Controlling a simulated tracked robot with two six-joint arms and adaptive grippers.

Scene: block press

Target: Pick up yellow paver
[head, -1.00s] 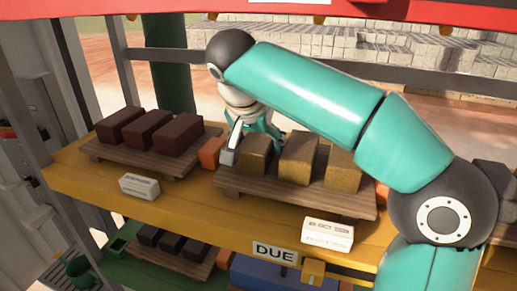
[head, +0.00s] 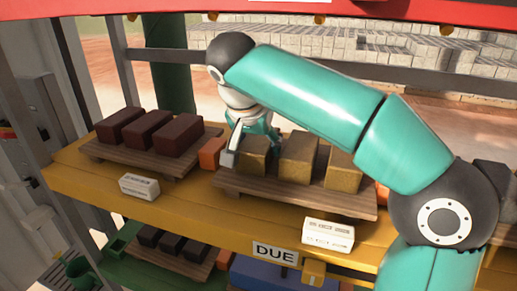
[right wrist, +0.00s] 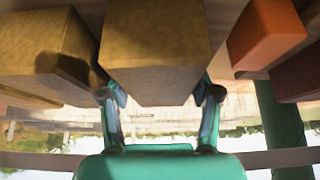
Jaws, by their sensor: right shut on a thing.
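Three yellow pavers stand in a row on a wooden board (head: 290,193) on the yellow shelf. My right gripper (head: 250,146) reaches down from above and behind and is shut on the leftmost yellow paver (head: 253,160). In the right wrist view this paver (right wrist: 155,55) sits between the two fingers (right wrist: 160,105). It still appears to be level with the board; I cannot see a gap under it. The middle yellow paver (head: 298,160) and the right one (head: 341,172) stand beside it. My left gripper is not in view.
An orange block (head: 212,153) stands just left of the held paver. Another board (head: 130,165) with three dark red pavers lies farther left. White label blocks (head: 328,235) sit at the shelf's front. A grey rail (head: 180,56) runs behind, and a red beam (head: 130,10) crosses above.

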